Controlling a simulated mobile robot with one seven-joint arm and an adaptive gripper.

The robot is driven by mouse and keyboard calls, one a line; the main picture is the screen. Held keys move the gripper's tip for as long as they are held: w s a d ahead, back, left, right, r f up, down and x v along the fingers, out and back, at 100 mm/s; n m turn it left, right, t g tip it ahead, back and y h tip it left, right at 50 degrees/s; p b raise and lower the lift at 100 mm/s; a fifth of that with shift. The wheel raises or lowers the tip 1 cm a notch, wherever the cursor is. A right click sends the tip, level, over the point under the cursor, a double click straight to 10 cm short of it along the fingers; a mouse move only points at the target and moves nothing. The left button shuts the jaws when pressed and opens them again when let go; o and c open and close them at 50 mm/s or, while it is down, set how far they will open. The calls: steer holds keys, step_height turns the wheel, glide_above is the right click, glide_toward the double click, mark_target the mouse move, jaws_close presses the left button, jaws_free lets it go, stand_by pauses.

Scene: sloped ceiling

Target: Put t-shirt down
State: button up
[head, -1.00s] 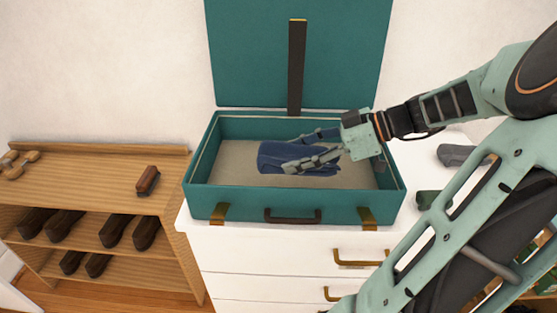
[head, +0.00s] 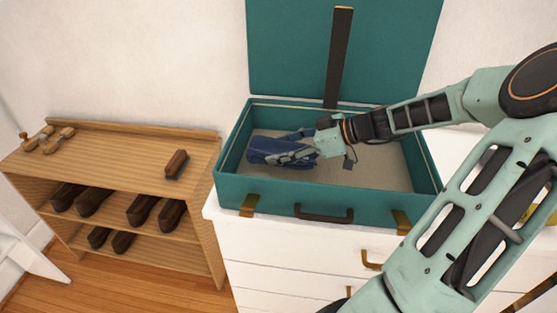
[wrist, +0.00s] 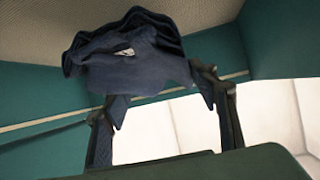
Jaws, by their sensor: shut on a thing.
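The dark blue folded t-shirt (head: 270,150) is inside the open teal suitcase (head: 290,190), toward its left side. My gripper (head: 302,148) reaches in from the right and is shut on the t-shirt. In the wrist view the t-shirt (wrist: 130,65) lies between and beyond the two fingers (wrist: 160,105), with a small pale tag on it. Whether the cloth touches the suitcase floor is hard to tell. The part of the cloth under my fingers is hidden in the head view.
The suitcase's beige floor (head: 375,175) is bare to the right of the shirt. Its raised lid (head: 400,50) stands behind. The suitcase rests on a white dresser (head: 270,255). A wooden shoe rack (head: 110,150) with shoes and a brush (head: 176,163) stands at left.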

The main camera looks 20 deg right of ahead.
steer(key=shift+w+a+f, duration=0.2)
steer(key=shift+w+f, duration=0.35)
steer(key=shift+f, duration=1.75)
steer(key=o, duration=1.3)
steer(key=shift+r, duration=0.15)
steer(key=shift+s+d+r, duration=0.15)
steer(key=shift+d, duration=0.05)
steer(key=v, duration=1.1)
steer(key=shift+s, duration=0.15)
steer(key=shift+d, duration=0.15)
